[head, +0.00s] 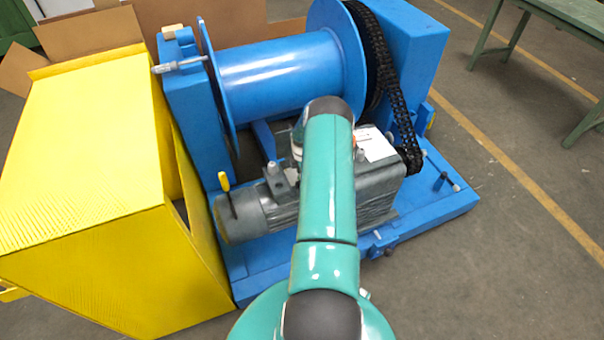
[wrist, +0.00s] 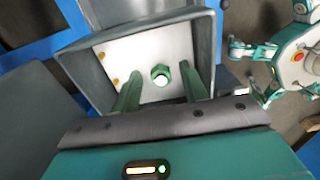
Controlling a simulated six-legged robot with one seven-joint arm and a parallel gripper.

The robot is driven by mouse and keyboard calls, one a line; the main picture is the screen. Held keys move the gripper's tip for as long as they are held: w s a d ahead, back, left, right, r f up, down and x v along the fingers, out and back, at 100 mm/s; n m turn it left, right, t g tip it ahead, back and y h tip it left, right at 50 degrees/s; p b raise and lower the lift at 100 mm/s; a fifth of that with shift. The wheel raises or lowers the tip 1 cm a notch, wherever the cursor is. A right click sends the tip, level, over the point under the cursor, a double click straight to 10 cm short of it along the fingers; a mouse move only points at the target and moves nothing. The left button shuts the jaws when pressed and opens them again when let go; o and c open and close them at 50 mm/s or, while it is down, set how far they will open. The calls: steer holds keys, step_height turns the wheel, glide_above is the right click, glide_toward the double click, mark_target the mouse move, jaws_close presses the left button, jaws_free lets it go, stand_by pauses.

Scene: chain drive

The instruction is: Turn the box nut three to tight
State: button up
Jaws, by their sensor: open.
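In the wrist view an open grey box (wrist: 93,72) has a pale plate (wrist: 135,55) inside. A green nut-like ring (wrist: 160,70) with a bright centre sits on the plate. Two small brass-coloured fasteners are to its left, one upper (wrist: 99,55) and one lower (wrist: 108,78). No number marks which is box nut three. My gripper (wrist: 160,69) is open, its two green fingers reaching into the box, one on each side of the ring. Whether they touch it I cannot tell. In the head view my arm hides the gripper.
In the head view a blue winch drum (head: 275,75) and black chain (head: 398,105) stand behind the grey motor (head: 262,210). A yellow guard (head: 90,170) is at left. A yellow-handled tool (head: 224,182) stands by the motor.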

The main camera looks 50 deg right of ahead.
jaws_close()
